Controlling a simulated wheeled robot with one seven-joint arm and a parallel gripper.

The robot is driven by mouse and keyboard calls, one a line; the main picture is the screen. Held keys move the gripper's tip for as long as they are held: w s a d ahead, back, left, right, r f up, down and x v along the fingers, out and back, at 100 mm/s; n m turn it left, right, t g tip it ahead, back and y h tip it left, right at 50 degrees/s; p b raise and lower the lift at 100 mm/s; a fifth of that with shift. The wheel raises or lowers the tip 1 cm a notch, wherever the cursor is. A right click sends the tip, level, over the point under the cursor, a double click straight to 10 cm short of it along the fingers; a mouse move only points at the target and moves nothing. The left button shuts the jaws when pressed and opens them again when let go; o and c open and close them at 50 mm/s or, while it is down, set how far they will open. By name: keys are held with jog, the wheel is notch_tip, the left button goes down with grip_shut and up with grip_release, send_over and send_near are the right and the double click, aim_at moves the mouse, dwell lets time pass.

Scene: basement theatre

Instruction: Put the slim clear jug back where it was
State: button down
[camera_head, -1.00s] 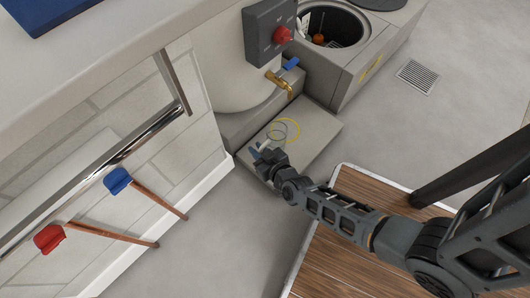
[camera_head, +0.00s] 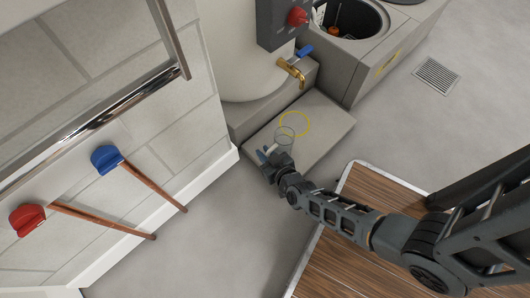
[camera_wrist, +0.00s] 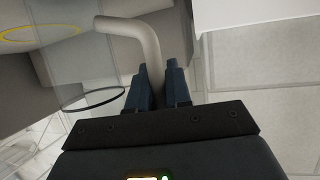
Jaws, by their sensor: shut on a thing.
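The slim clear jug shows faintly in the head view as a thin dark rim (camera_head: 286,132) over the low grey slab (camera_head: 325,128). My gripper (camera_head: 268,153) is at its near-left side. In the wrist view, my gripper's fingers (camera_wrist: 158,80) are shut on the jug's pale bent handle (camera_wrist: 148,42); the transparent body and dark rim (camera_wrist: 94,98) lie to the left. A yellow ring (camera_head: 309,124) is marked on the slab, just beyond and right of the jug's rim. I cannot tell whether the jug touches the slab.
A brass tap with a blue lever (camera_head: 292,70) juts from a pale tank (camera_head: 240,75) above the slab. A grey unit with a round opening (camera_head: 352,28) stands beyond. Open floor lies right.

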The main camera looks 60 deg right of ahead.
jog(key=shift+f, duration=0.1)
jog(key=c, duration=1.1)
grip_release()
jog(key=shift+o, duration=0.2)
jog(key=p+v, duration=0.5)
jog(key=v, duration=0.7)
jog(key=s+a+r+n+t+y, duration=0.1)
jog(key=s+a+r+y, duration=0.15)
jog(key=r, duration=0.55)
jog(key=s+a+r+n+t+y, duration=0.1)
jog(key=s+a+r+n, duration=0.2)
jog(key=r, duration=0.4)
jog(key=s+a+r+y, duration=0.1)
jog(key=s+r, duration=0.1)
jog(key=r, duration=1)
jog(key=s+a+r+n+y, duration=0.1)
jog(key=s+a+r+y, duration=0.1)
jog(key=r, duration=1.1)
jog(key=shift+s+r+n+t, duration=0.15)
jog(key=shift+s+n+t, duration=0.2)
jog(key=shift+s, duration=0.3)
